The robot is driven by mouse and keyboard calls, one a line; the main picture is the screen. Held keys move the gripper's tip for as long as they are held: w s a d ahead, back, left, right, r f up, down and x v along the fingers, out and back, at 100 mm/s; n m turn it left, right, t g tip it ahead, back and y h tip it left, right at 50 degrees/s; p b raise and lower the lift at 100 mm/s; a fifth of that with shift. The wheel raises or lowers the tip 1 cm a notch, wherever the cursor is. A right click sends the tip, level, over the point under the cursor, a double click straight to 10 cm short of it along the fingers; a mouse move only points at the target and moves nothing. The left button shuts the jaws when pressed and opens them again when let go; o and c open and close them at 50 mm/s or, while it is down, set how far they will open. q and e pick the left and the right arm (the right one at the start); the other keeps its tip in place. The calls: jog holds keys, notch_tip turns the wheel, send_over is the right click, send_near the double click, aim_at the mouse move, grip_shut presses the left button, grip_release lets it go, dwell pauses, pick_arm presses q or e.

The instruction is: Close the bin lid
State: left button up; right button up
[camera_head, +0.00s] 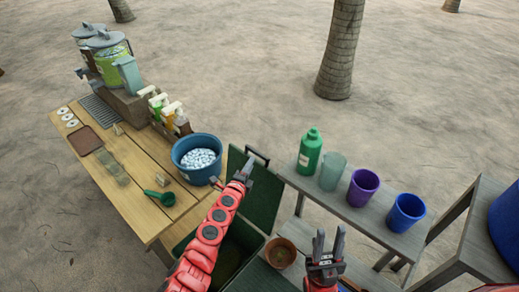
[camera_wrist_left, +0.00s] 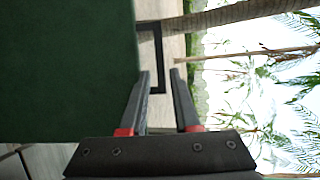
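The dark green bin (camera_head: 238,250) stands between the wooden table and the grey bench. Its lid (camera_head: 264,192) is raised, standing steeply open, with a black handle (camera_head: 258,154) on its upper edge. My left gripper (camera_head: 240,172) is at the lid's upper left part, close to the handle. In the left wrist view, the lid (camera_wrist_left: 65,70) fills the left side. The handle (camera_wrist_left: 157,60) reaches down between the fingertips of my left gripper (camera_wrist_left: 160,75), which are apart; contact cannot be told. My right gripper (camera_head: 328,240) is open and empty, right of the bin.
A blue tub of ice (camera_head: 200,158) sits at the wooden table's (camera_head: 140,200) right edge, near the lid. The grey bench (camera_head: 350,212) holds a green bottle (camera_head: 309,152) and several cups. A brown pot (camera_head: 281,253) is beside the bin. Sand lies open beyond.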

aim_at(258, 152)
pick_arm(q)
jog(key=b+x, duration=0.6)
jog(key=x, duration=0.1)
jog(key=b+x, duration=0.3)
jog(key=shift+w+f, duration=0.2)
jog(key=shift+f, duration=0.15)
jog(key=shift+w+d+r+b, duration=0.15)
jog(key=shift+w+d+b, duration=0.1)
jog(key=shift+w+b, duration=0.35)
grip_shut()
dwell(0.6)
